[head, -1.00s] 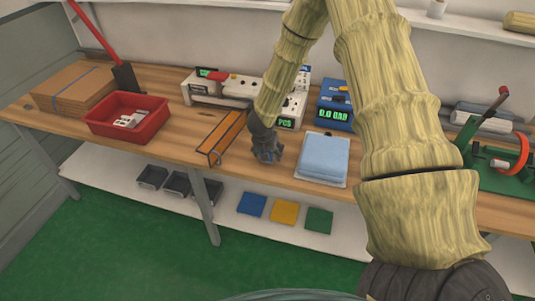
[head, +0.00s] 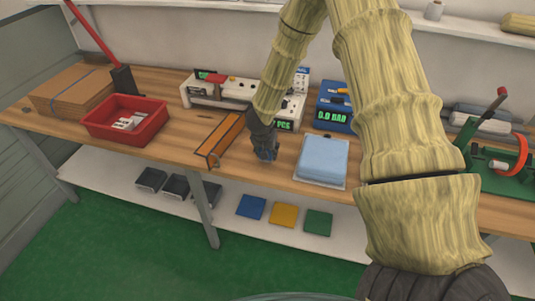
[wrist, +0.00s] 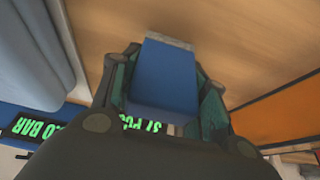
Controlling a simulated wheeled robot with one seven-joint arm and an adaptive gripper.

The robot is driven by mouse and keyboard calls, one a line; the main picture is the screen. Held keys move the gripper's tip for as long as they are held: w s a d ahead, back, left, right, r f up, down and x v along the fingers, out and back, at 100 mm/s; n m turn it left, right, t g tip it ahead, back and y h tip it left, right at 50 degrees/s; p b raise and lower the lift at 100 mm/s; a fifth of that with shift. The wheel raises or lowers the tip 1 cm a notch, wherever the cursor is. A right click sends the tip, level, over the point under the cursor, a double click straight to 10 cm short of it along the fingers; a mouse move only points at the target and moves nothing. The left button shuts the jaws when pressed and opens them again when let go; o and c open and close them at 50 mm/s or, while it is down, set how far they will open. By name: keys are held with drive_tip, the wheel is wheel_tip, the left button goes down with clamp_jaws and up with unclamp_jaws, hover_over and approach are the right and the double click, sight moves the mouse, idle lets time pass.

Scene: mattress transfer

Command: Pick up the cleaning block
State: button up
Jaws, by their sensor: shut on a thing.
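The cleaning block, a blue block with a pale grey end, is between the fingers of my gripper in the wrist view (wrist: 165,72). My gripper (wrist: 163,95) is shut on it, with one teal-padded finger on each side. In the head view my gripper (head: 264,148) is low over the wooden bench, and only a little of the blue block shows at the fingertips. The grey end points toward the bench top. I cannot tell whether it touches the wood.
A pale blue pad (head: 323,158) on a thin tray lies just right of my gripper. An orange-sided channel (head: 222,140) lies just left. Devices with green displays (head: 333,116) stand behind. A red bin (head: 125,119) is farther left, and a green tool (head: 495,160) is far right.

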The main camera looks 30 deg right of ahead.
drive_tip(key=shift+r, duration=0.85)
drive_tip(key=s+a+r+b, duration=0.1)
drive_tip(key=s+a+b, duration=0.2)
drive_tip(key=s, duration=1.2)
drive_tip(key=b, duration=0.2)
drive_tip(key=shift+s+r+b, duration=0.25)
drive_tip(key=shift+s+b, duration=0.05)
drive_tip(key=shift+b, duration=0.05)
